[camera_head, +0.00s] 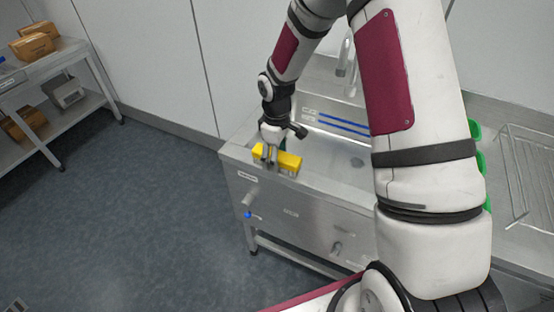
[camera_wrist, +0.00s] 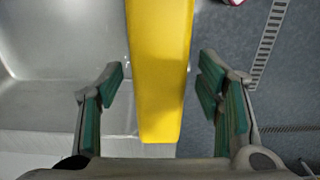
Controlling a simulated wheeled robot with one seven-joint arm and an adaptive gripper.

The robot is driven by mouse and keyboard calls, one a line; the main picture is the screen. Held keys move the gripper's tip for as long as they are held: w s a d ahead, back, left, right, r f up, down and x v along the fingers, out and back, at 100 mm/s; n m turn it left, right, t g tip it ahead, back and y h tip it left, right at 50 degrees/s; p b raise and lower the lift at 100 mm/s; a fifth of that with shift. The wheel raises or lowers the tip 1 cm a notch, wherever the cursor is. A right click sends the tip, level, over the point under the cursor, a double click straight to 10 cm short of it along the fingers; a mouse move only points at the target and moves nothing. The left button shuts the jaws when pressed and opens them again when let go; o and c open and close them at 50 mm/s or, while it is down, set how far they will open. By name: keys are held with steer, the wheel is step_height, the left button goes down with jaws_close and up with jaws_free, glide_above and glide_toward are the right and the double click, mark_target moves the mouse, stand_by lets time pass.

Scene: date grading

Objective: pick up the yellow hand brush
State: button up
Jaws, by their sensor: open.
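The yellow hand brush (camera_head: 288,161) lies at the left front corner of the steel sink unit. In the wrist view the yellow hand brush (camera_wrist: 160,70) runs lengthwise from the top edge down between my fingers. My gripper (camera_head: 270,155) is over it, with a finger in front of the brush in the head view. In the wrist view my gripper (camera_wrist: 162,85) is open, with a green-padded finger on each side of the brush. A gap shows between the brush and both finger pads. The brush's underside is hidden.
The steel sink unit (camera_head: 290,215) has a tap (camera_head: 346,60) and blue strips (camera_head: 343,124) behind the brush. A wire rack (camera_head: 528,170) and green items stand at the right. A shelf (camera_head: 70,60) with boxes is at the left. The floor (camera_head: 130,210) between is clear.

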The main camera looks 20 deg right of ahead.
steer(key=c, duration=1.3)
steer(key=shift+r, duration=0.15)
